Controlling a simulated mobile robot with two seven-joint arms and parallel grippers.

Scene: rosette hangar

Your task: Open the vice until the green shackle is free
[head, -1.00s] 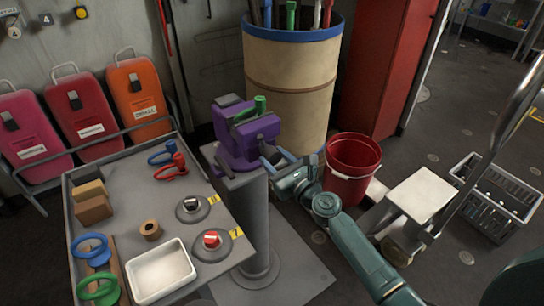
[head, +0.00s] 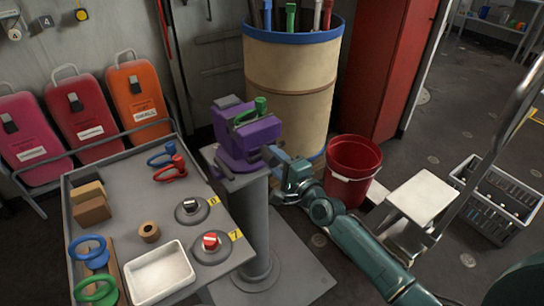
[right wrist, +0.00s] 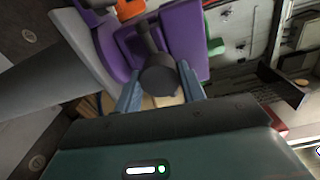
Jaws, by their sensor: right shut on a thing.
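The purple vice (head: 248,142) stands on a grey pedestal (head: 255,215) right of the work table. The green shackle (head: 259,104) stands up at the top of the vice, at its jaws; how tightly they hold it cannot be told. My right gripper (head: 274,157) is at the vice's right side. In the right wrist view its blue fingers (right wrist: 159,88) are shut around the vice's dark grey handle (right wrist: 158,74), whose round end faces me. The purple vice body (right wrist: 183,35) shows beyond it, with a green piece (right wrist: 215,47) beside it. My left gripper is out of view.
A red bucket (head: 352,170) stands close to my right arm, with a white-topped step (head: 422,194) further right. A tan drum (head: 290,90) is behind the vice. The work table (head: 130,180) holds more shackles, blocks and a white tray (head: 160,275).

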